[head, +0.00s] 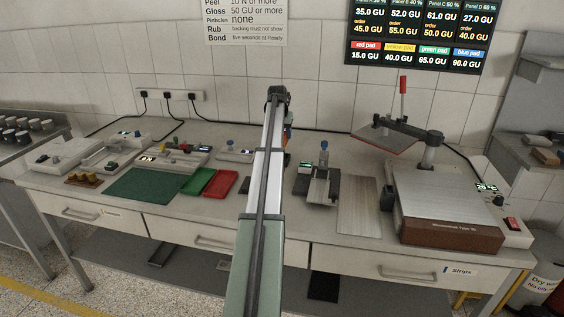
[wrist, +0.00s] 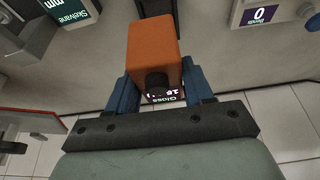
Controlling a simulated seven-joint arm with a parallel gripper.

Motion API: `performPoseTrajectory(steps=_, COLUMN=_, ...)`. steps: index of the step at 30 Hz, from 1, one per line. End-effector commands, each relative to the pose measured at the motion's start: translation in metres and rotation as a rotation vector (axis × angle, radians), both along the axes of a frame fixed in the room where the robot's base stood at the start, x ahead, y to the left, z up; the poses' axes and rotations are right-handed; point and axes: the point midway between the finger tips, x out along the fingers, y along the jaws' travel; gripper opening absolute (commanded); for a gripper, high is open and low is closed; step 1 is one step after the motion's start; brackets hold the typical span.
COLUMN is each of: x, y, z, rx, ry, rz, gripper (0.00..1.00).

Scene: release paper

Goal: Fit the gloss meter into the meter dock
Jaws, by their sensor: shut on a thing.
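The gloss meter (wrist: 153,50) is an orange block with a dark round part and a small lit display marked Gloss. It sits between the blue fingers of my gripper (wrist: 157,90), which is shut on it. In the head view an orange patch of it (head: 289,134) shows just right of my arm link, over the back of the bench. That link hides most of my gripper there. I cannot make out the meter dock for certain in either view; it may be hidden behind my arm or the meter.
A dark gauge with a blue knob (head: 320,184) stands right of my arm. A bender with a "0" display (wrist: 260,14) is at the wrist view's top right. Red (head: 221,183) and green (head: 197,181) trays lie left. A heated plate (head: 447,205) stands right.

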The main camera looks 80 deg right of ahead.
Motion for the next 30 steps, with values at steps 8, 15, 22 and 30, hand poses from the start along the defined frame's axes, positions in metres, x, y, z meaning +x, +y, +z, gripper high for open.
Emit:
performPoseTrajectory(steps=8, x=0.005, y=-0.025, z=0.002, rx=-0.019, ry=-0.002, rz=0.017, gripper=0.08)
performPoseTrajectory(steps=15, x=0.005, y=-0.024, z=-0.029, rx=-0.022, ry=0.000, rz=0.024, gripper=0.08)
performPoseTrajectory(steps=22, x=0.005, y=-0.024, z=-0.056, rx=-0.023, ry=0.000, rz=0.024, gripper=0.08)
performPoseTrajectory(steps=30, x=0.005, y=-0.024, z=-0.082, rx=-0.023, ry=0.000, rz=0.023, gripper=0.08)
